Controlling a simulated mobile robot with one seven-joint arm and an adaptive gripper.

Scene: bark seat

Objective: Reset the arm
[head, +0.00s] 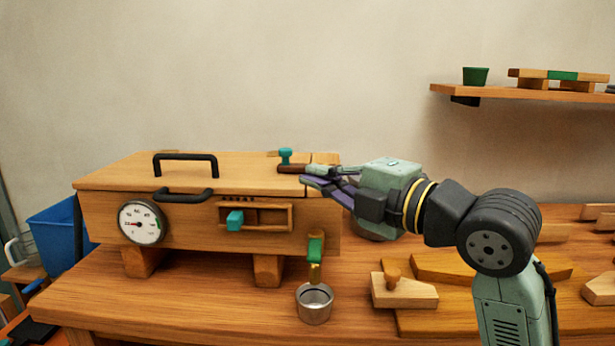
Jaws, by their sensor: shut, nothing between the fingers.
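My gripper (312,176) is at the right end of the wooden box, just in front of its top right corner. Its fingers point left and are closed, with nothing seen between them. My arm (440,212) reaches in from the lower right, bent at a dark joint. The wooden box (190,260) has a lid with black handles, a round dial (142,222) and a teal slider (235,220) on its front. A teal knob (285,156) on the lid is close to my fingertips. I cannot tell whether they touch the box.
A metal cup (314,303) stands under a green-handled tap (315,252). Wooden blocks (404,290) and boards lie on the bench (200,318) at the right. A shelf (520,98) hangs at the upper right. A blue bin (58,235) stands at the left.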

